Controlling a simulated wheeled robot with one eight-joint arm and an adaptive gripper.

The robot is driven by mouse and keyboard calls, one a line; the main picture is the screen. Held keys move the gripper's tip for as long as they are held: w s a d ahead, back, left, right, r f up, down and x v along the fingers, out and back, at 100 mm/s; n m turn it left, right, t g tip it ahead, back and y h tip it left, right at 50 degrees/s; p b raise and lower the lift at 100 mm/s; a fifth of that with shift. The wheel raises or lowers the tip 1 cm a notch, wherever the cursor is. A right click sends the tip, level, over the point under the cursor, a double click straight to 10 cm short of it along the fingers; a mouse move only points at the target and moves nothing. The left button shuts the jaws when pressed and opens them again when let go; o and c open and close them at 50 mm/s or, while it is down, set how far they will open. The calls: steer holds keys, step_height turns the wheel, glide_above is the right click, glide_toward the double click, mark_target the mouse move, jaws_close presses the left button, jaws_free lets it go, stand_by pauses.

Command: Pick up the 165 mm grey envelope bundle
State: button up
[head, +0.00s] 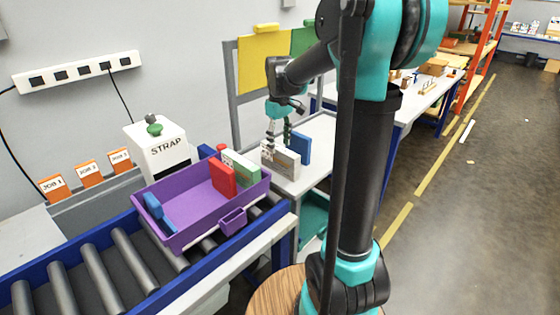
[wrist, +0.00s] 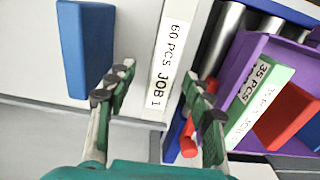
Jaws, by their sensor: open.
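The grey envelope bundle (head: 286,162) stands upright on the white table beside the conveyor. In the wrist view its pale edge with a "60 PCS JOB 1" label (wrist: 166,60) lies between my fingers. My gripper (head: 278,138) is just above the bundle, pointing down. In the wrist view my gripper (wrist: 154,92) is open, with one finger on each side of the bundle and gaps visible. I cannot tell how far down the fingers reach. A blue bundle (head: 304,148) stands close behind it, and shows left of my fingers in the wrist view (wrist: 84,45).
A purple crate (head: 190,228) on the roller conveyor (head: 92,262) holds blue, red and green-and-white bundles. A red-and-blue item (wrist: 188,133) is close to my right finger in the wrist view. A white STRAP box (head: 158,150) stands behind the crate. The table right of the blue bundle is clear.

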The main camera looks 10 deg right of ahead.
mark_target(280, 160)
steer(key=shift+s+f, duration=0.15)
steer(key=shift+f, duration=1.75)
steer(key=shift+s+f, duration=0.15)
steer(key=shift+f, duration=1.7)
steer(key=shift+c, duration=0.5)
jaws_close()
